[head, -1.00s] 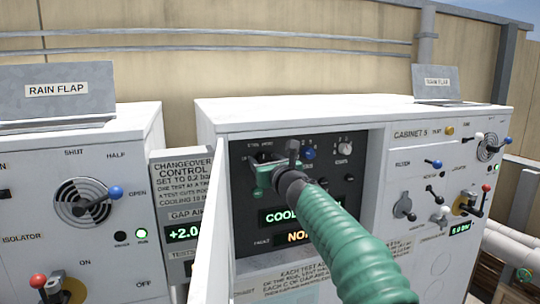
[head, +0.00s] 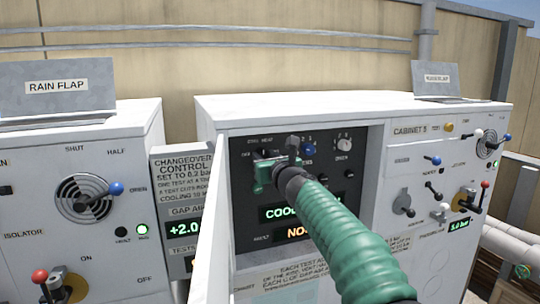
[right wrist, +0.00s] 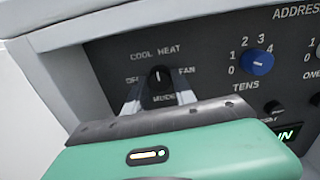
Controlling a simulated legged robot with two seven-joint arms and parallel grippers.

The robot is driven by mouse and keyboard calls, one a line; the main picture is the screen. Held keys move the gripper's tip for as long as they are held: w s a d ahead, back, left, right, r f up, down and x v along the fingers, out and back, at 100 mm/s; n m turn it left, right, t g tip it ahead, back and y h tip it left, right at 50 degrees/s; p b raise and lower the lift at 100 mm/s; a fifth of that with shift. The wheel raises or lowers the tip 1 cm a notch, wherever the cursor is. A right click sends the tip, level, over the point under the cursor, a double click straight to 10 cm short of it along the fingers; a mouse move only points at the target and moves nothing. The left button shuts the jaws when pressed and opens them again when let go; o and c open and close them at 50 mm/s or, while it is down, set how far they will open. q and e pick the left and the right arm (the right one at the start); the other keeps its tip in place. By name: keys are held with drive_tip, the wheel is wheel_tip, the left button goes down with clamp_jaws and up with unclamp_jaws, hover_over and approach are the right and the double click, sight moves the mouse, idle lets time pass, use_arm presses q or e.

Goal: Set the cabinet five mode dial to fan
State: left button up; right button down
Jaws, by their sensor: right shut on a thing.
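The mode dial (right wrist: 158,86) is a black knob with a white pointer line. Its line points about straight up, between the COOL and HEAT labels; FAN is at its right. My right gripper (right wrist: 159,101) is shut on the dial, with a pale finger on each side. In the head view my right gripper (head: 266,160) reaches the dark panel (head: 245,210) of cabinet 5 (head: 410,130) and hides most of the dial. The green display (head: 285,213) begins with COOL; my arm covers the rest. My left gripper is out of view.
A blue tens dial (right wrist: 258,62) sits right of the mode dial. Other knobs and levers fill the right face. A neighbouring cabinet (head: 75,150) with a rain flap stands at the left.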

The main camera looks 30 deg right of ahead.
drive_tip(key=m, duration=0.5)
drive_tip(key=shift+p, duration=0.4)
drive_tip(key=m+p, duration=0.1)
drive_tip(key=m, duration=0.3)
drive_tip(key=shift+r+m, duration=0.1)
drive_tip(key=shift+m, duration=0.2)
drive_tip(key=m+p, duration=0.1)
drive_tip(key=m, duration=0.3)
drive_tip(key=shift+r, duration=0.1)
drive_tip(key=shift+r+m+p, duration=0.1)
drive_tip(key=shift+m+p, duration=0.55)
drive_tip(key=shift+m, duration=1.75)
drive_tip(key=c, duration=1.4)
unclamp_jaws()
drive_tip(key=o, duration=0.4)
drive_tip(key=shift+w, duration=0.1)
